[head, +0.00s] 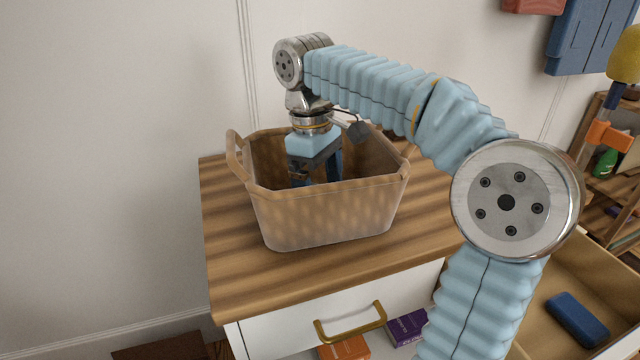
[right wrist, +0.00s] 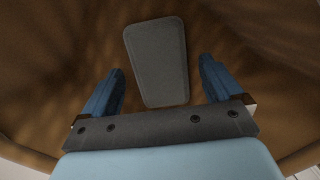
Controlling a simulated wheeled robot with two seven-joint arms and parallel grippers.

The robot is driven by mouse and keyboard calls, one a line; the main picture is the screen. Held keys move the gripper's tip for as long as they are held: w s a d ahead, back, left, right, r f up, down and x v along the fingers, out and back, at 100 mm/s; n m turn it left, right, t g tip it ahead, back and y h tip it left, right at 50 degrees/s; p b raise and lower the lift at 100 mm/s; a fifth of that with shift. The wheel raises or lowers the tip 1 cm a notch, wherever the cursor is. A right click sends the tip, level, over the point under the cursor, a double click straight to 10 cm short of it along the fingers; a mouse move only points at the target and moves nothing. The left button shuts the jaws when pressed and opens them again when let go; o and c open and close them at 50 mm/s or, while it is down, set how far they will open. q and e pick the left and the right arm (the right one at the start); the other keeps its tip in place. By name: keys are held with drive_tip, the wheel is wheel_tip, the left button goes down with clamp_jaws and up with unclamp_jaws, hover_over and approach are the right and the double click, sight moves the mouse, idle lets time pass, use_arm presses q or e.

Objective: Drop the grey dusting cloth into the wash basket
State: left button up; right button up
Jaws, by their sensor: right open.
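The wash basket (head: 325,215) is a brown, semi-transparent tub with side handles, standing on the wooden top of a cabinet. My right gripper (head: 312,180) reaches down inside it from above, its fingers partly seen through the front wall. In the right wrist view the blue fingers (right wrist: 160,92) are spread apart. The grey dusting cloth (right wrist: 157,60) is a flat, rounded grey piece on the brown basket interior, beyond and between the fingertips. The fingers do not grip it. The cloth is not visible in the head view. My left gripper is not in view.
The wooden cabinet top (head: 235,265) is clear around the basket. Below it, an open drawer holds an orange box (head: 345,350) and a purple box (head: 408,327). Another open drawer at right holds a dark blue item (head: 577,320). Shelves (head: 612,190) stand at far right.

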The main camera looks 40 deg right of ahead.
wheel_tip(320, 180, up, 8)
drive_tip(key=p, duration=0.2)
drive_tip(key=shift+w+a+r, duration=0.2)
drive_tip(key=shift+w, duration=0.25)
